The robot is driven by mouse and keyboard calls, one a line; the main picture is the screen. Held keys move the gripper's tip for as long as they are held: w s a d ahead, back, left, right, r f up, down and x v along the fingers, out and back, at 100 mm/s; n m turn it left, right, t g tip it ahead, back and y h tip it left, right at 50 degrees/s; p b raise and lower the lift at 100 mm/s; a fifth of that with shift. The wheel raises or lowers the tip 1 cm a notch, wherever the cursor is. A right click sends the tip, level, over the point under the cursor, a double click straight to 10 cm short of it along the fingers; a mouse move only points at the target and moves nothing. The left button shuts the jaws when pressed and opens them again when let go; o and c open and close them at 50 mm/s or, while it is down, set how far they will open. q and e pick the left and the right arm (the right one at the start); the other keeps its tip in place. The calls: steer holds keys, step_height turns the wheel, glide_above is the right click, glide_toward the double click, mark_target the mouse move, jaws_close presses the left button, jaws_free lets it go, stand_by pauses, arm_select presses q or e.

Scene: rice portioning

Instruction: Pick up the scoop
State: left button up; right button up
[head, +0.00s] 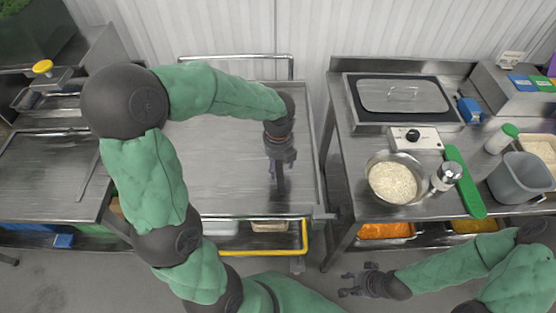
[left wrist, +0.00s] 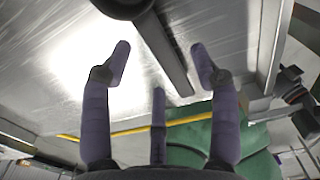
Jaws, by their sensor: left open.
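A dark metal scoop with a rounded end and a long straight handle (left wrist: 167,55) lies on the steel top of the cart (head: 228,150). In the left wrist view, the rounded end is cut off by the top edge. My left gripper (head: 279,178) points down over the right part of the cart and is open. In the left wrist view its fingers (left wrist: 162,72) are spread, with the handle between the tips and nothing gripped. In the head view the gripper mostly hides the scoop. My right gripper (head: 350,284) is low over the floor, its fingers apart and empty.
The right counter holds a bowl of rice (head: 393,182), a metal shaker (head: 446,176), a green strip (head: 464,180), a grey bin (head: 520,178) and a lidded warmer (head: 403,97). The cart has a raised rail (head: 235,57) at the back. Its top left of the gripper is clear.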

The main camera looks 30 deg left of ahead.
mark_target(279, 169)
arm_select(q)
step_height(279, 169, down, 3)
steer(key=shift+r+b, duration=0.1)
steer(key=shift+b, duration=0.35)
steer(key=shift+r, duration=0.1)
jaws_close()
steer(key=shift+r, duration=0.1)
